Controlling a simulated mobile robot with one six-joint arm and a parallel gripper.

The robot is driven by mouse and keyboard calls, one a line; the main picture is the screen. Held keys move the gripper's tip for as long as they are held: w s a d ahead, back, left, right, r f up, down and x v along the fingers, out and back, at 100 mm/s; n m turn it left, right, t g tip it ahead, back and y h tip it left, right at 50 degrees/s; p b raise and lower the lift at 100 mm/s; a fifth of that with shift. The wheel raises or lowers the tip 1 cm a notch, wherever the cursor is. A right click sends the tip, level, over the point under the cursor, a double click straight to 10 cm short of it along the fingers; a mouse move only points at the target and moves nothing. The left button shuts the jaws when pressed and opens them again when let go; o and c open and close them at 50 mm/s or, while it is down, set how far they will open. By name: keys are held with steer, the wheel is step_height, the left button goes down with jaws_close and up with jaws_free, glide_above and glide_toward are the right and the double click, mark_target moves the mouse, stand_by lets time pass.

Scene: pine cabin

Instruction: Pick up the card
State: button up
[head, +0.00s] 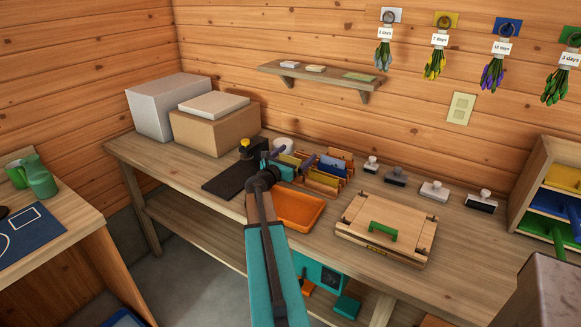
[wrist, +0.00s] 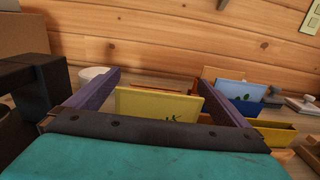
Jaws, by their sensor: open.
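A pale yellow card (wrist: 150,105) with a green plant picture stands upright, slightly tilted, in the wrist view. My gripper (wrist: 160,78) is open, with one purple finger to either side of this card in the picture. I cannot tell whether they touch it. The card's lower part is hidden behind my gripper. A light blue card (wrist: 238,90) stands to the right, outside the fingers. Both belong to a card rack (head: 322,182) with coloured dividers on the bench. The task does not say which card is meant.
An orange tray (head: 298,208) lies in front of the rack. A white cup (head: 283,145) stands behind my gripper; a dark board (head: 228,180) lies left.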

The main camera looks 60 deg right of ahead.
steer(key=shift+c, duration=0.3)
steer(key=c, duration=1.1)
steer(key=shift+o, duration=0.2)
steer(key=shift+r, duration=0.2)
steer(key=s+a+r, duration=0.4)
steer(key=s+a, duration=0.3)
steer(key=a, duration=0.4)
steer(key=shift+a+r, duration=0.25)
steer(key=shift+r, duration=0.15)
steer(key=p, duration=0.4)
steer(key=shift+s+a+p, duration=0.1)
steer(key=shift+a+p, duration=0.1)
steer(key=shift+p, duration=0.2)
steer(key=p, duration=0.3)
steer(key=a+p, duration=0.1)
steer(key=p, duration=0.2)
steer(key=shift+s+r+p, duration=0.1)
steer(key=shift+s+p, duration=0.2)
